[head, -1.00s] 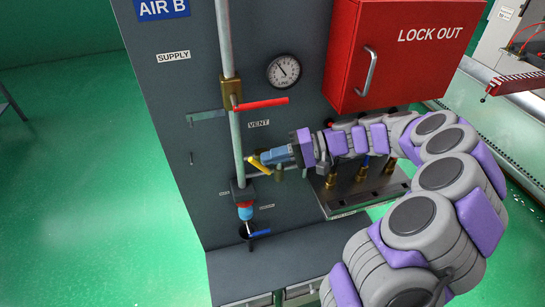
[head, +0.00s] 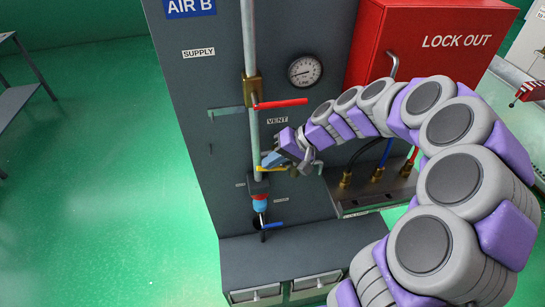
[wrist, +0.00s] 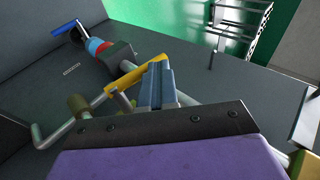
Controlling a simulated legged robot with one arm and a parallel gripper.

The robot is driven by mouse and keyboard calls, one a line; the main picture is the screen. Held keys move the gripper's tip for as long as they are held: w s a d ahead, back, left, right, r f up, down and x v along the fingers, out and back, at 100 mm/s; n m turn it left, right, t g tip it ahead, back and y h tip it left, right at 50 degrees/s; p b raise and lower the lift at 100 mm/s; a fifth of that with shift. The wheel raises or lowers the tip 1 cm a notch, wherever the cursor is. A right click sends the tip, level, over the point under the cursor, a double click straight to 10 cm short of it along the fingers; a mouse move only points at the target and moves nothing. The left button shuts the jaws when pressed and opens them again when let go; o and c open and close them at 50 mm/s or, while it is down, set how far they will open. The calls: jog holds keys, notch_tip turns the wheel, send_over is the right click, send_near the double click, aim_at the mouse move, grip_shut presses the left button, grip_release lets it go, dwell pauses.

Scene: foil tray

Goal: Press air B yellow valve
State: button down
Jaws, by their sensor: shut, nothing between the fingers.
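The AIR B panel (head: 200,110) stands upright in the head view, with a vertical pipe on it. The yellow valve handle (head: 265,169) sits low beside this pipe and is partly hidden by my gripper. In the wrist view the yellow handle (wrist: 124,82) runs diagonally behind the fingers. My gripper (head: 267,160) is at the yellow handle, coming from the right. In the wrist view its blue fingers (wrist: 157,85) are shut together, with nothing between them. They overlap the handle in the picture; I cannot tell whether they touch it.
A red valve handle (head: 280,104) is higher on the pipe, and a blue handle (head: 271,225) is below. A round gauge (head: 304,71) is to the upper right. The red LOCK OUT box (head: 430,45) juts out. A fitting block with hoses (head: 370,196) is right of my gripper.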

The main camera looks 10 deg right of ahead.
jog(key=shift+a+f, duration=0.15)
jog(key=shift+f, duration=0.15)
jog(key=shift+a+f, duration=0.2)
jog(key=shift+a, duration=0.8)
jog(key=shift+d, duration=0.35)
jog(key=shift+d+r, duration=0.15)
jog(key=shift+d, duration=0.05)
jog(key=p+v, duration=0.1)
jog(key=v, duration=1.5)
jog(key=shift+s+d+r+p, duration=0.2)
jog(key=shift+d+r+p, duration=0.1)
jog(key=shift+p, duration=0.1)
